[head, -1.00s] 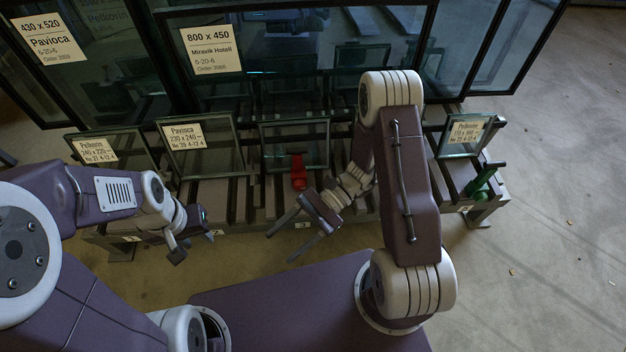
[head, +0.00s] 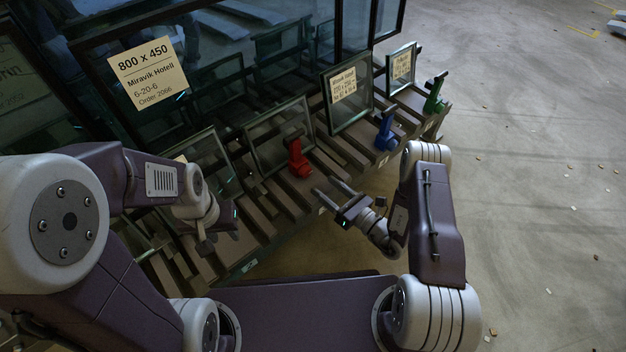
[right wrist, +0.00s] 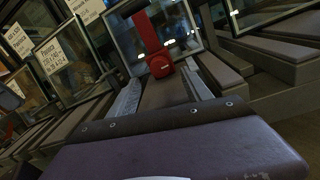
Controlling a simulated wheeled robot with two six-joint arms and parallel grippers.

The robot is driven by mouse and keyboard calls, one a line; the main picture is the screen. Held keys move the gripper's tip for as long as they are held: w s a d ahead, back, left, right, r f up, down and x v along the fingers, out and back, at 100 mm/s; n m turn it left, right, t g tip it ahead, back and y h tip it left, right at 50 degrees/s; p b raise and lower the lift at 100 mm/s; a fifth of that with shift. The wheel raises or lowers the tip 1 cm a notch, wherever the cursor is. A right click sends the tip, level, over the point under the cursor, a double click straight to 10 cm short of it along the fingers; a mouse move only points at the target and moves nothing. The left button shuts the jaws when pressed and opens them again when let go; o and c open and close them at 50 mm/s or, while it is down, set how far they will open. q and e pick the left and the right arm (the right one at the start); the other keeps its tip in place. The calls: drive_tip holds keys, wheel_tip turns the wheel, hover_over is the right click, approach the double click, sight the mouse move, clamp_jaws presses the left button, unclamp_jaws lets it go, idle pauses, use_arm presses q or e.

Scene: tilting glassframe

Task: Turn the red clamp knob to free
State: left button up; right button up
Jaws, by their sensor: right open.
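The red clamp knob (head: 298,162) stands upright at the front of a small glass frame on the slatted bench. In the right wrist view the red clamp (right wrist: 158,62) is ahead, with its tall handle rising against the glass. My right gripper (head: 324,186) is open and empty, its two fingers pointing toward the red clamp from the front right, apart from it. My left gripper (head: 222,222) hangs over the bench at the left, away from the clamp; its fingers are too dark to read.
A blue clamp (head: 386,132) and a green clamp (head: 435,92) stand farther right along the bench. Several small glass frames line it, one labelled frame (head: 347,98) beside the blue clamp. A large labelled pane (head: 150,75) stands behind. The floor (head: 540,190) at right is open.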

sight(308, 174)
use_arm(q)
wheel_tip(308, 174, down, 5)
drive_tip(key=b, duration=0.3)
drive_tip(key=shift+r, duration=0.15)
use_arm(e)
drive_tip(key=x, duration=0.6)
drive_tip(key=shift+a+f, duration=0.1)
drive_tip(key=shift+f, duration=0.1)
drive_tip(key=shift+w+a+r, duration=0.15)
drive_tip(key=shift+w+a, duration=0.05)
drive_tip(key=shift+w, duration=0.05)
drive_tip(key=shift+c, duration=0.4)
clamp_jaws()
drive_tip(key=shift+r+n+p, duration=0.25)
drive_tip(key=shift+n+p, duration=1.2)
drive_tip(key=shift+n, duration=0.05)
use_arm(q)
wheel_tip(308, 174, up, 6)
drive_tip(key=p, duration=0.3)
drive_tip(key=shift+r, duration=0.2)
use_arm(e)
drive_tip(key=shift+f+n+h, duration=0.15)
drive_tip(key=shift+n+h, duration=0.15)
drive_tip(key=shift+n, duration=1.6)
